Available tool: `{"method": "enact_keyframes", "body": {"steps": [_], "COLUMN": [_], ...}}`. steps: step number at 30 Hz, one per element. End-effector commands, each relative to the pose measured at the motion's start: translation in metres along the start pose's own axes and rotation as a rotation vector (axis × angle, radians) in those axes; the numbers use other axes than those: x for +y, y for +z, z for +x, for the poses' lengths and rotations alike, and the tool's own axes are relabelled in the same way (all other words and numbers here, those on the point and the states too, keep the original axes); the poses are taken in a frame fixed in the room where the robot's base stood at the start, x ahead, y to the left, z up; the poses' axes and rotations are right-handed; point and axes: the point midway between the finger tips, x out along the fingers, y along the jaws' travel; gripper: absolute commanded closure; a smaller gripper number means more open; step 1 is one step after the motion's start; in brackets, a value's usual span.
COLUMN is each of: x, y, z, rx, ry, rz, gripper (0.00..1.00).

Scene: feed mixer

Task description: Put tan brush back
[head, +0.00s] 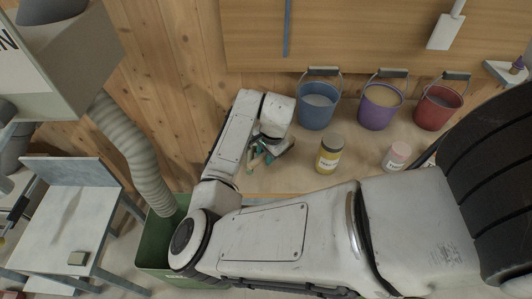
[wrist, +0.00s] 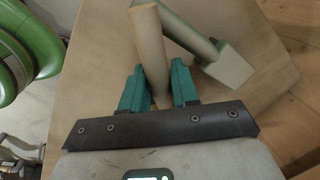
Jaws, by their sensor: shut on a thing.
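My gripper (wrist: 157,78) has its teal fingers closed on a tan rounded handle, which I take for the tan brush (wrist: 150,42). The handle stands between the fingers and its tip points to the top of the wrist view. No bristles are visible, and its lower end is hidden by my gripper. In the head view my gripper (head: 262,157) is low over the left part of the wooden bench, left of the buckets. The tan brush shows there only as a small pale piece (head: 254,163).
A pale green tool (wrist: 228,68) lies close right of the handle. Blue (head: 316,112), purple (head: 380,108) and red (head: 437,108) buckets line the bench's back. A wooden board (head: 370,40) hangs behind. A green bin (head: 148,250) is left.

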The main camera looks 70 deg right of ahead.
Motion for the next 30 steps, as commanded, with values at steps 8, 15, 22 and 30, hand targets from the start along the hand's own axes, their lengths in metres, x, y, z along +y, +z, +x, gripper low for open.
{"method": "enact_keyframes", "body": {"steps": [8,15,22,30], "x": [0.001,0.0,0.0,0.0], "y": [0.0,0.0,-0.001,-0.001], "z": [0.002,0.002,-0.014,-0.068], "rx": [0.0,0.0,0.002,0.003], "ry": [0.0,0.0,-0.002,-0.004], "rz": [0.0,0.0,0.001,0.003], "gripper": [0.6,0.6,0.6,0.6]}}
